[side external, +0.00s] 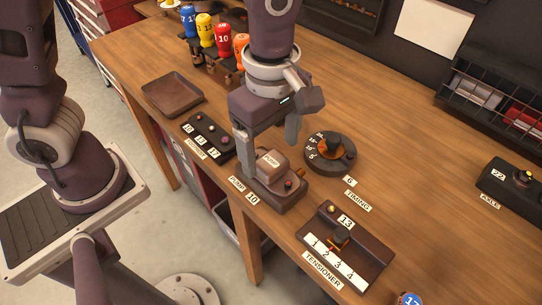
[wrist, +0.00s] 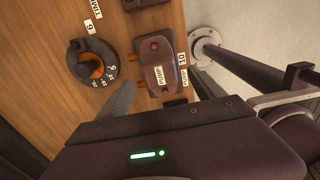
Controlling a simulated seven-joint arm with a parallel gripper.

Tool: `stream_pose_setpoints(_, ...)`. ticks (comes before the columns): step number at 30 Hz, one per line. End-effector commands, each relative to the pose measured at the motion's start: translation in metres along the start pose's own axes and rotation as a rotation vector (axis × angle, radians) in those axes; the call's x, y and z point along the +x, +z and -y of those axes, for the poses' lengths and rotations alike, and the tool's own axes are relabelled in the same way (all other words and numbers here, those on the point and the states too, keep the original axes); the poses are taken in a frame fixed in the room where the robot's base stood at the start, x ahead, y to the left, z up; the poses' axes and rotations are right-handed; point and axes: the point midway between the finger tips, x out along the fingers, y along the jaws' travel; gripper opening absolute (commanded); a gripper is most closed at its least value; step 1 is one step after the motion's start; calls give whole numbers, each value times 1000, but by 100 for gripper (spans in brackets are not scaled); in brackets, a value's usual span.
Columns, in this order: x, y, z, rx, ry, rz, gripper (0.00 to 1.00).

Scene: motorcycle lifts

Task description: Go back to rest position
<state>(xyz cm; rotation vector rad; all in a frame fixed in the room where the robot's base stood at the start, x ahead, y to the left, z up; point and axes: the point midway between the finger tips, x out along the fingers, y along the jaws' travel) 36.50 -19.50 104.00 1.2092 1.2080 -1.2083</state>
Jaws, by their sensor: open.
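My gripper (side external: 269,156) is open above the workbench, its two fingers spread apart over the brown pump unit (side external: 274,198) labelled PUMP 10. No object is held between the fingers. One finger shows at the pump's left side in the side view; I cannot tell whether it touches. In the wrist view, my gripper (wrist: 162,92) has its fingers on either side of the near end of the pump unit (wrist: 157,52). The pump has a small red button on top.
The timing dial (side external: 331,153) stands just right of the pump. The tensioner tray (side external: 371,252) is in front, the button panel (side external: 208,137) and empty brown tray (side external: 172,94) are to the left. The bench's right middle is clear.

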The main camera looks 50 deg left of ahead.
Motion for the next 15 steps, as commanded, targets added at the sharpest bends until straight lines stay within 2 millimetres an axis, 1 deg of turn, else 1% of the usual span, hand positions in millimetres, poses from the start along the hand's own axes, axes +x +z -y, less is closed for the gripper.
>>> stream_pose_setpoints(1,-10,0,0,1,4,2,78)
stream_pose_setpoints(3,-22,0,-1,1,4,2,78)
stream_pose_setpoints(6,-31,0,0,1,1,0,78)
stream_pose_setpoints(15,-36,-2,0,12,4,4,78)
